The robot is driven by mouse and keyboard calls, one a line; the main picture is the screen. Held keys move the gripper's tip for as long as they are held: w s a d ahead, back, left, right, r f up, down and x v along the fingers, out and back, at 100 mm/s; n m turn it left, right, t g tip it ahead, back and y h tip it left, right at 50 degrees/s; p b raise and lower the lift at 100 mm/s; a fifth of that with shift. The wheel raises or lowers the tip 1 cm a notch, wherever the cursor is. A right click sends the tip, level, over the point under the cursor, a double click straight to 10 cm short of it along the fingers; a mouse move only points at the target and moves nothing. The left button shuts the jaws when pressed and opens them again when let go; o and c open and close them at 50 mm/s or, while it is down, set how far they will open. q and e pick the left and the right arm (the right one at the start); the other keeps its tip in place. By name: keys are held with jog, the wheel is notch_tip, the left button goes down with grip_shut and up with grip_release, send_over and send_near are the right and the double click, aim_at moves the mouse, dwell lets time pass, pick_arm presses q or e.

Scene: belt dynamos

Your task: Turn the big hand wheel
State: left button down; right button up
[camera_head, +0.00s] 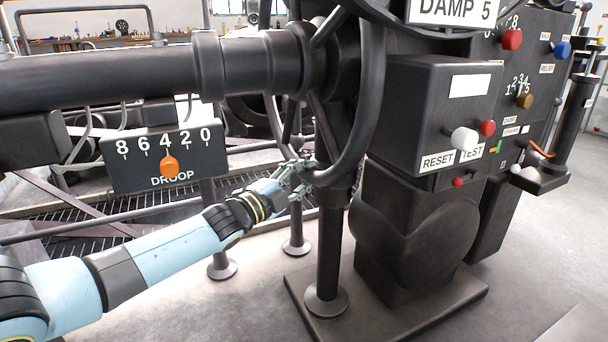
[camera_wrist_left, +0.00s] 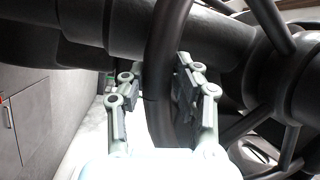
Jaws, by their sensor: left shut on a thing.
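The big hand wheel (camera_head: 372,110) is dark and spoked, mounted upright on the end of a thick horizontal shaft in the head view. My left gripper (camera_head: 300,178) is at the lower part of its rim, with the fingers around it. In the left wrist view the rim (camera_wrist_left: 160,75) passes between the two fingers of my left gripper (camera_wrist_left: 160,90), which is shut on it. The hub and spokes (camera_wrist_left: 275,70) show at the right there. My right gripper is not in view.
A droop panel (camera_head: 165,158) with an orange knob hangs left of the wheel. A dark control box (camera_head: 425,110) with white and red knobs stands close to its right. A post (camera_head: 330,250) on a base plate stands below the wheel.

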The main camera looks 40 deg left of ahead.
pick_arm(q)
jog(key=shift+w+a+f+m+b, duration=0.25)
jog(key=shift+w+a+m+b, duration=0.15)
jog(key=shift+a, duration=0.2)
jog(key=shift+w+a+r, duration=0.1)
jog(key=shift+a+r, duration=0.05)
jog(key=shift+a, duration=0.2)
jog(key=c, duration=1.3)
grip_release()
jog(key=o, duration=0.3)
jog(key=s, duration=0.4)
jog(key=s+a+f, duration=0.1)
jog(key=s, duration=0.6)
jog(key=shift+s+a+f, duration=0.25)
jog(key=shift+s+a, duration=0.1)
jog(key=shift+s, duration=0.05)
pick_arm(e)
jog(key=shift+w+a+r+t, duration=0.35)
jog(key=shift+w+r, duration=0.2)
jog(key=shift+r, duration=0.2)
